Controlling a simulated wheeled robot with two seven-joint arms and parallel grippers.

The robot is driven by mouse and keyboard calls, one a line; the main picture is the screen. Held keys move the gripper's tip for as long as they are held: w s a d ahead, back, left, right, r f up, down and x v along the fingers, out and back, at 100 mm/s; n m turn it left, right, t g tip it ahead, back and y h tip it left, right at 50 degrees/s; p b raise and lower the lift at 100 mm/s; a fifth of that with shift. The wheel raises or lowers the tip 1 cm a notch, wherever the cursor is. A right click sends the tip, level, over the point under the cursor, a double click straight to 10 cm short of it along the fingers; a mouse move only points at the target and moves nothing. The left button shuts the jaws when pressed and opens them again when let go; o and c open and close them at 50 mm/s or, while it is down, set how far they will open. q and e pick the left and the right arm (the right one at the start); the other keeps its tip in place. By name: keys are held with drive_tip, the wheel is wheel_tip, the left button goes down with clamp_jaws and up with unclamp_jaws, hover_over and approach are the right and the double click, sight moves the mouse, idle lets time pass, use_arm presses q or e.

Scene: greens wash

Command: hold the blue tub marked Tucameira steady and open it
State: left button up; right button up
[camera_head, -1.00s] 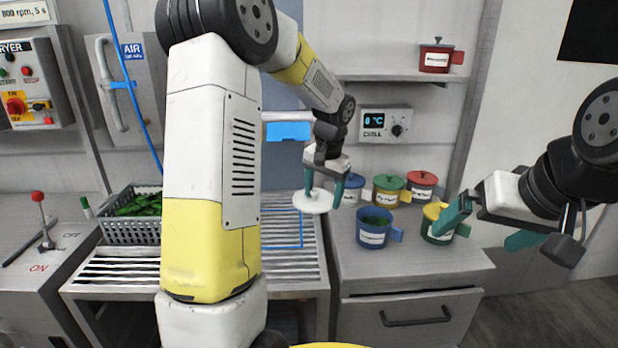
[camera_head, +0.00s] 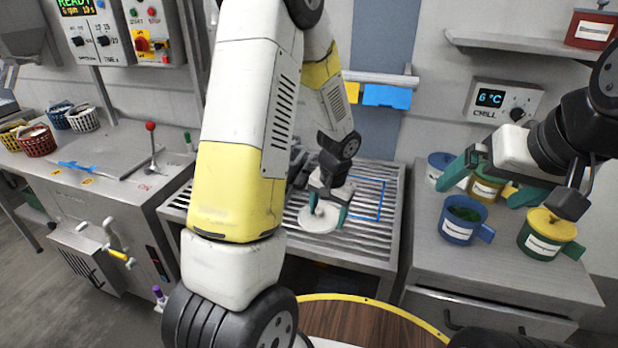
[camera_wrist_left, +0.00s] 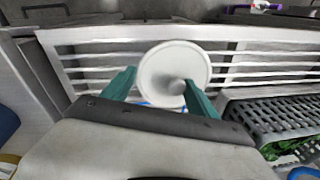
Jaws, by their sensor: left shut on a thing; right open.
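An open blue tub (camera_head: 455,235) with a side handle and dark greens inside stands upright on the right counter; its white label is too small to read. Another blue tub (camera_head: 434,180), lidded, stands behind it, partly hidden by my right gripper. My left gripper (camera_head: 329,203) is shut on the knob of a round white lid (camera_head: 308,222), over the slatted rack and away from the tubs. The lid (camera_wrist_left: 160,62) also shows between the fingers in the left wrist view; I cannot tell if it touches the slats. My right gripper (camera_head: 488,186) is open and empty above the tubs.
A green tub with a yellow lid (camera_head: 555,227) stands right of the open tub. A yellow tub (camera_head: 484,191) is behind. The slatted rack (camera_head: 376,235) is mostly bare. A grey crate of greens (camera_wrist_left: 270,118) sits beside it. The counter front (camera_head: 490,278) is clear.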

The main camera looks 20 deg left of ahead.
use_arm(q)
drive_tip(key=w+a, duration=0.1)
drive_tip(key=w, duration=0.3)
drive_tip(key=w+a+f, duration=0.1)
drive_tip(key=w, duration=0.4)
drive_tip(key=w+a, duration=0.1)
drive_tip(key=w, duration=0.4)
drive_tip(key=shift+a+f, duration=0.2)
drive_tip(key=shift+f, duration=1.7)
drive_tip(key=shift+f, duration=0.25)
drive_tip(key=shift+f, duration=0.35)
drive_tip(key=o, duration=1.6)
drive_tip(key=shift+c, duration=0.2)
drive_tip(key=shift+r, duration=0.1)
